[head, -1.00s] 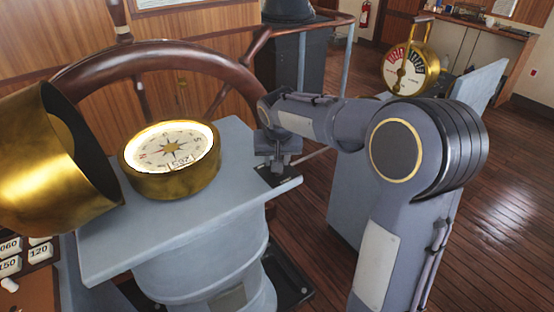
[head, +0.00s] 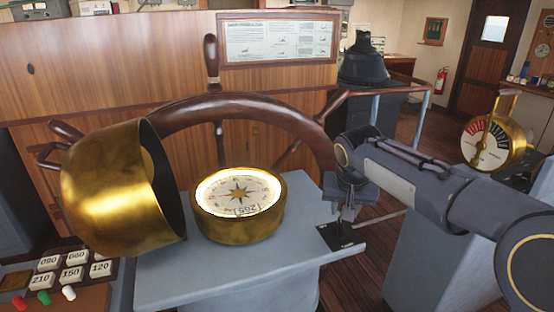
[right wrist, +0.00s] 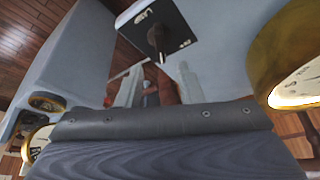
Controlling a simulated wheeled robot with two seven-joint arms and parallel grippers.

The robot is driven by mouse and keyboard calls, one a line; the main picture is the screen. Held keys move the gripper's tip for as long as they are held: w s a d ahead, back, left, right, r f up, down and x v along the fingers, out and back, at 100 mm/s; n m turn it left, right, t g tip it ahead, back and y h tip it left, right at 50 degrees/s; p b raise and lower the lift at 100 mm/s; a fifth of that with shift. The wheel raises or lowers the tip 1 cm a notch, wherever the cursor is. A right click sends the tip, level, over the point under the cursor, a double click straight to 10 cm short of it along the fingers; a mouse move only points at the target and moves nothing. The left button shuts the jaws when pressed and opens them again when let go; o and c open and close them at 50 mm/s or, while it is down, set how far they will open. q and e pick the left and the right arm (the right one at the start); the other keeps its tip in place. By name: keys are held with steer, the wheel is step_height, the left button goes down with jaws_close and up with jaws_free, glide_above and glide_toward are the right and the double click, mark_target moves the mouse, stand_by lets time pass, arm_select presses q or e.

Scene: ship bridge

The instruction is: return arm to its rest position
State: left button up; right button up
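My right arm comes in from the right in the head view. Its gripper (head: 346,212) points down over a small black plate (head: 340,238) at the right corner of the grey pedestal top (head: 220,280). In the right wrist view the two pale fingers (right wrist: 160,88) are apart with nothing held between them. The black plate (right wrist: 152,28), with white lettering and a small dark knob (right wrist: 157,40), lies beyond the fingertips. My left gripper is in neither view.
A wooden wheel (head: 215,108) rises behind. A brass telegraph (head: 490,145) stands right, beyond my forearm. Numbered buttons (head: 73,273) are at lower left.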

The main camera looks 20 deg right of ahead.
steer(key=s+a+f+n+y, duration=0.1)
steer(key=s+a+f+y, duration=0.1)
steer(key=s, duration=0.6)
steer(key=s+a+f+n+t+y, duration=0.1)
steer(key=s+a+f+y, duration=0.1)
steer(key=s, duration=0.7)
steer(key=s+a+f+n+y, duration=0.1)
steer(key=s+a+f, duration=0.3)
steer(key=s, duration=0.5)
steer(key=shift+a+f+n+t+y, duration=0.3)
steer(key=shift+a+y, duration=0.1)
steer(key=shift+a, duration=0.55)
